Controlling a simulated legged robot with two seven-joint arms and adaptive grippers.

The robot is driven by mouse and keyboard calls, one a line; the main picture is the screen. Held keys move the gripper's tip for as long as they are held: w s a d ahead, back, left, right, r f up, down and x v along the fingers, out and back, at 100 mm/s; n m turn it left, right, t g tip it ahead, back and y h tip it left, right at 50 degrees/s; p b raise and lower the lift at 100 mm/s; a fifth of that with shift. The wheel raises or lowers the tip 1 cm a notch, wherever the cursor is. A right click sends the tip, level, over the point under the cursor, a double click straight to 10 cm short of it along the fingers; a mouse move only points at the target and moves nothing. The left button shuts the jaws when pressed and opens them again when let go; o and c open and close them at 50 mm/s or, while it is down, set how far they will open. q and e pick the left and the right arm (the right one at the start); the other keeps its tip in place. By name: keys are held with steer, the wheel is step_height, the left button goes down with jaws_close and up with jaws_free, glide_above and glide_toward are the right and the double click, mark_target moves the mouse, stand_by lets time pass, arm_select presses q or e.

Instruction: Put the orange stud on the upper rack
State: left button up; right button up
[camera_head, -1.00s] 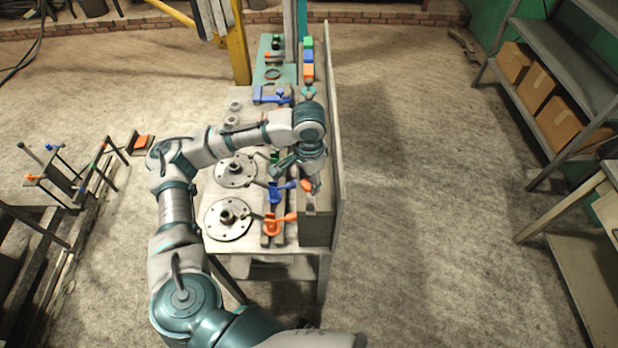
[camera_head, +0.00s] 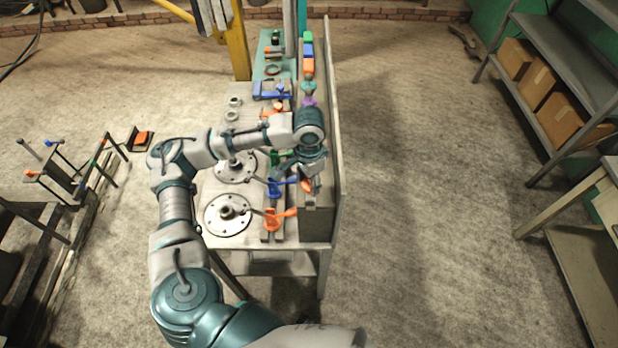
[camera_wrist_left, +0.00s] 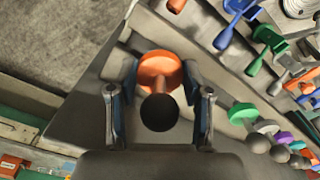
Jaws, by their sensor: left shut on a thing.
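The orange stud (camera_wrist_left: 160,68) is between the fingers of my left gripper (camera_wrist_left: 158,105) in the left wrist view. It has a round orange disc and a dark round end facing the camera. In the head view the gripper (camera_head: 313,184) is low over the right side of the bench, with a bit of the orange stud (camera_head: 306,186) showing at its fingers. The gripper is shut on the stud. I cannot tell which ledge is the upper rack. My right gripper is not in view.
The bench (camera_head: 238,240) carries flanged discs (camera_head: 227,217), an orange-handled clamp (camera_head: 274,220) and a blue-handled clamp (camera_head: 276,188). A tall panel (camera_head: 334,130) runs along its right edge. Several coloured studs (camera_wrist_left: 258,144) stand in a row. Shelves with boxes (camera_head: 558,117) stand at the right.

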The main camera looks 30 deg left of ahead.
arm_select(q)
steer(key=shift+f, duration=0.95)
steer(key=o, duration=0.9)
